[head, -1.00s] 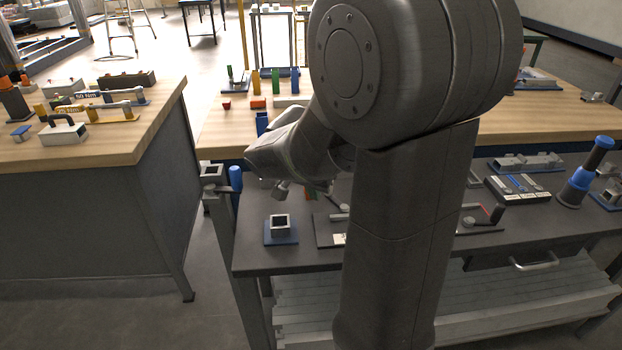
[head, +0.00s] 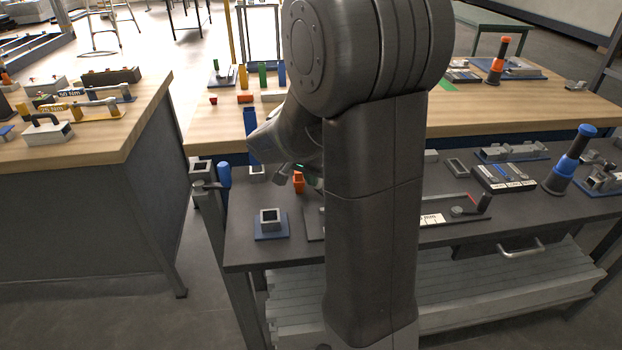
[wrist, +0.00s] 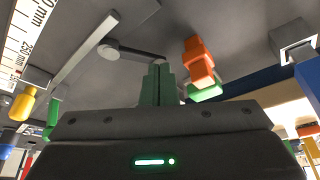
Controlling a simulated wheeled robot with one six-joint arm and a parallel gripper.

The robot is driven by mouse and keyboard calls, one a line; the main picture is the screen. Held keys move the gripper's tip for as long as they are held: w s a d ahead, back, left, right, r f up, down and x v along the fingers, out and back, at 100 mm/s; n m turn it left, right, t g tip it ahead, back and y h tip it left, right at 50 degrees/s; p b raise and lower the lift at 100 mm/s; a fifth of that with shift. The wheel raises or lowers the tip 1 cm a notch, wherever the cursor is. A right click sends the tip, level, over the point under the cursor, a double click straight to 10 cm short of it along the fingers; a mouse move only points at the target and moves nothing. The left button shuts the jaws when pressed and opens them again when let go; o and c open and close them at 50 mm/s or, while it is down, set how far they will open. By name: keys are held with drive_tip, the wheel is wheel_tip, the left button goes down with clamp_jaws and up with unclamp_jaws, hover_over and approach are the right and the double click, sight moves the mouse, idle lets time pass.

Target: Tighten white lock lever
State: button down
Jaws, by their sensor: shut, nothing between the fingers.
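In the wrist view, the green fingers of my gripper (wrist: 161,84) are shut and empty, pointing towards the dark grey worktop. A long pale bar (wrist: 82,62), possibly the white lock lever, runs diagonally left of the fingertips, beside a printed scale (wrist: 24,42). Closer to the fingertips is a grey round knob (wrist: 107,51) with a dark arm reaching right behind them. I cannot tell which part is the lock lever, or whether the fingertips touch the dark arm. In the head view my arm hides most of this area and the fingers.
An orange block (wrist: 197,60) with a green part stands right of the fingers. It also shows in the head view (head: 298,184). A square holder on a blue plate (head: 271,232) stands at the worktop's left. A blue-topped tool (head: 569,165) stands at the right.

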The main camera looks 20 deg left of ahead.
drive_tip(key=shift+w+m+b, duration=0.3)
drive_tip(key=shift+m+b, duration=0.1)
drive_tip(key=shift+m, duration=0.1)
drive_tip(key=m+b, duration=0.1)
drive_tip(key=w+m+h+b, duration=0.1)
drive_tip(key=m, duration=0.1)
drive_tip(key=shift+w+d+f+h, duration=0.1)
drive_tip(key=shift+w+f+h, duration=0.05)
drive_tip(key=shift+w+h, duration=0.15)
drive_tip(key=w+m, duration=0.1)
drive_tip(key=m, duration=0.1)
drive_tip(key=d+m+g+h+b, duration=0.1)
drive_tip(key=shift+w+m, duration=0.4)
drive_tip(key=m, duration=0.1)
drive_tip(key=w+d+m+g+h, duration=0.1)
drive_tip(key=m, duration=0.1)
drive_tip(key=shift+w+d+m, duration=0.15)
drive_tip(key=shift+m, duration=0.15)
drive_tip(key=m, duration=0.1)
drive_tip(key=d+m+g, duration=0.1)
drive_tip(key=shift+w+d+m, duration=0.15)
drive_tip(key=shift+w+m, duration=0.2)
drive_tip(key=shift+m, duration=0.05)
drive_tip(key=shift+d, duration=0.35)
drive_tip(key=shift+w+d, duration=0.1)
